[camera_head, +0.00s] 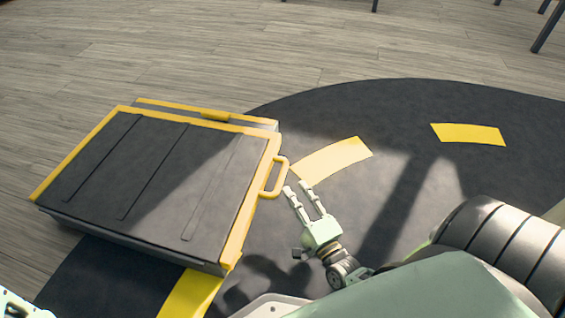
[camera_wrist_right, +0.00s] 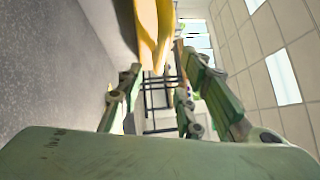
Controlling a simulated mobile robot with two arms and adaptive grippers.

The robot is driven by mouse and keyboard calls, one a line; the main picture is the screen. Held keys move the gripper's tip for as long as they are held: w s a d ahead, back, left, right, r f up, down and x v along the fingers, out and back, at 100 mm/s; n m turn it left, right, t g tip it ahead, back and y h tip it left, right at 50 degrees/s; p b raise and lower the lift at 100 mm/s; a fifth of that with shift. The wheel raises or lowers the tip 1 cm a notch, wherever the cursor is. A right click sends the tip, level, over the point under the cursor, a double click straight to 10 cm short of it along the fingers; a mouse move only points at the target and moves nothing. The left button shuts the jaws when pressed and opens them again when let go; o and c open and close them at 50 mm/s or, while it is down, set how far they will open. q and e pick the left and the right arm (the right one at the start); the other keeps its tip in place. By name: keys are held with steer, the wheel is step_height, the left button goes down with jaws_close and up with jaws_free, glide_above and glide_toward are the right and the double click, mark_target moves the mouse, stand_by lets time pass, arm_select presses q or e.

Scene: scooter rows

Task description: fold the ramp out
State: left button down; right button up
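The ramp (camera_head: 150,175) lies folded, a dark grooved slab with yellow edges, at the left of the head view. A yellow loop handle (camera_head: 276,178) sticks out from its right edge. My right gripper (camera_head: 298,187) is just right of the handle, fingers apart and empty, pointing toward it. In the right wrist view a yellow part (camera_wrist_right: 152,30), likely the handle, shows at the top, beyond the spread fingers (camera_wrist_right: 158,75). I cannot tell whether they touch it. Only a pale piece of my left arm shows at the lower left corner; its gripper is out of view.
A dark round mat (camera_head: 420,110) with yellow stripes (camera_head: 468,134) lies under and right of the ramp. The mat right of the handle is clear apart from my arm. Wood-look floor (camera_head: 200,50) is open behind, with thin dark legs (camera_head: 548,32) at the far right.

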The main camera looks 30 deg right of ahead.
mark_target(282, 174)
steer(key=w+b, duration=0.1)
steer(key=w, duration=0.1)
steer(key=w+b, duration=0.1)
steer(key=w, duration=0.1)
steer(key=w+b, duration=0.1)
steer(key=w, duration=0.1)
steer(key=shift+w+d+r, duration=0.3)
steer(key=shift+w+r, duration=0.05)
steer(key=shift+w+r+b, duration=0.2)
steer(key=shift+w+b, duration=0.25)
steer(key=shift+w, duration=0.15)
jaws_close()
